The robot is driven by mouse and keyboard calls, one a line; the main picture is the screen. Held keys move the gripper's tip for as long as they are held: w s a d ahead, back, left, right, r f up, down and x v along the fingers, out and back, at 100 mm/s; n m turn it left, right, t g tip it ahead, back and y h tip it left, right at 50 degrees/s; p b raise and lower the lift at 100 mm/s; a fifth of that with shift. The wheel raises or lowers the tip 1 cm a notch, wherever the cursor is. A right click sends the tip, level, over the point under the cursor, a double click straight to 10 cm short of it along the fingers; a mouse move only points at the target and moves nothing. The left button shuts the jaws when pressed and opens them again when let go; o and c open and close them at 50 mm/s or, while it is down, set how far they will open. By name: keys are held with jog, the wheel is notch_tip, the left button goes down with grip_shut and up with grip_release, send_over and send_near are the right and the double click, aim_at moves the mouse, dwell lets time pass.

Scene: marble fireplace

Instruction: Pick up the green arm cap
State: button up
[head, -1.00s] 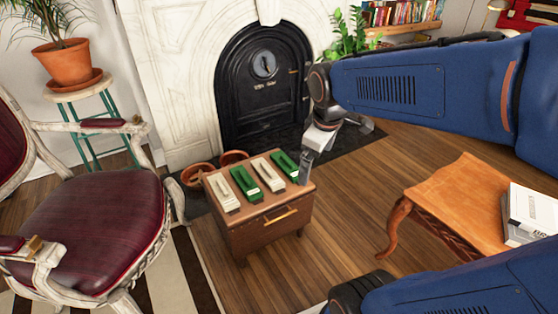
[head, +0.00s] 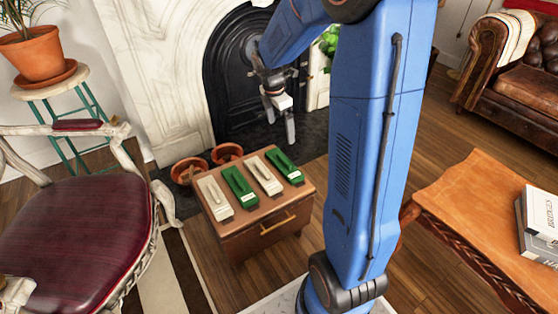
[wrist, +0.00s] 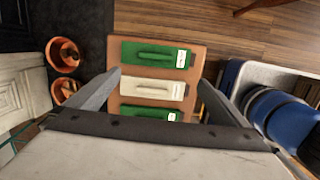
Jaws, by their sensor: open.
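Two green caps with raised handles and white labels lie on a small wooden cabinet (head: 258,222) in the head view. One green cap (head: 240,187) is second from the left; the other green cap (head: 284,166) is at the right end. I cannot tell which one the task means. In the wrist view one green cap (wrist: 158,53) lies at the top, and another green cap (wrist: 148,112) is partly hidden by my wrist. My gripper (head: 282,126) is open and empty, apart from the caps, beyond the cabinet's back right in the head view. Its fingers (wrist: 160,79) frame the cabinet in the wrist view.
Cream caps (head: 215,197) (head: 262,175) alternate with the green ones. Clay pots (head: 190,171) stand behind the cabinet's left side. A red-seated chair (head: 75,222) is at left, an orange-brown table (head: 465,205) with books at right. Open floor lies before the cabinet.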

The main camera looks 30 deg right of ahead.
send_over(284, 159)
jog(key=f, duration=0.8)
jog(key=a+f, duration=0.1)
jog(key=f, duration=0.3)
jog(key=shift+s+f, duration=0.3)
jog(key=shift+s, duration=0.05)
jog(key=shift+w+d+f, duration=0.15)
jog(key=shift+f, duration=1.15)
jog(key=shift+w+d+f, duration=0.1)
jog(key=shift+d+f, duration=0.05)
jog(key=shift+f, duration=1.1)
jog(key=c, duration=1.2)
